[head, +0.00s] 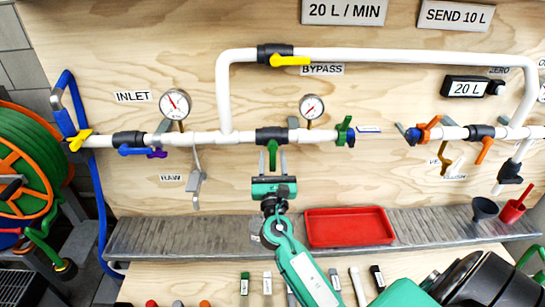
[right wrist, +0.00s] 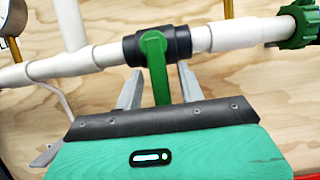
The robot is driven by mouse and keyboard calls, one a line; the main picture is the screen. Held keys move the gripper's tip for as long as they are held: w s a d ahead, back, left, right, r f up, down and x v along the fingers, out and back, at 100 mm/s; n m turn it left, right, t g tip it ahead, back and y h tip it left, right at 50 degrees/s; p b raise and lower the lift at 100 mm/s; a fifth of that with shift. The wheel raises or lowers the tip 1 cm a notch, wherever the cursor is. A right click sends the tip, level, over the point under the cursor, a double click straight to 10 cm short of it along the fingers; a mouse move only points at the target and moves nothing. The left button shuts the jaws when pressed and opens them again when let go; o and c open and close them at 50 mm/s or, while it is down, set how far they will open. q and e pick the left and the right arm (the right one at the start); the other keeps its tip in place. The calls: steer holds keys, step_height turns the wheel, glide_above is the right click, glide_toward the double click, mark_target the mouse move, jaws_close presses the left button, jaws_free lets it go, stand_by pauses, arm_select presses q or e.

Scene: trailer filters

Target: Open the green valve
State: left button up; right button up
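The green valve is a green lever handle (head: 272,155) on a black valve body (head: 271,135) in the white pipe, below the bypass loop. The handle points down, across the pipe. The right wrist view shows the handle (right wrist: 155,68) and body (right wrist: 160,44) close up. My right gripper (head: 271,163) is just below the valve body. Its two grey fingers (right wrist: 159,88) are apart, one on each side of the handle's lower part, with gaps visible on both sides. The handle's lower end lies near the black palm edge. My left gripper is not in view.
A green coupling (head: 343,131) and a pressure gauge (head: 311,107) are right of the valve. A blue handle (head: 138,151) and a yellow bypass handle (head: 290,60) are nearby. A red tray (head: 349,241) stands on the grey shelf (head: 160,238) below.

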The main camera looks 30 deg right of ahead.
steer(key=shift+d, duration=0.1)
jaws_close()
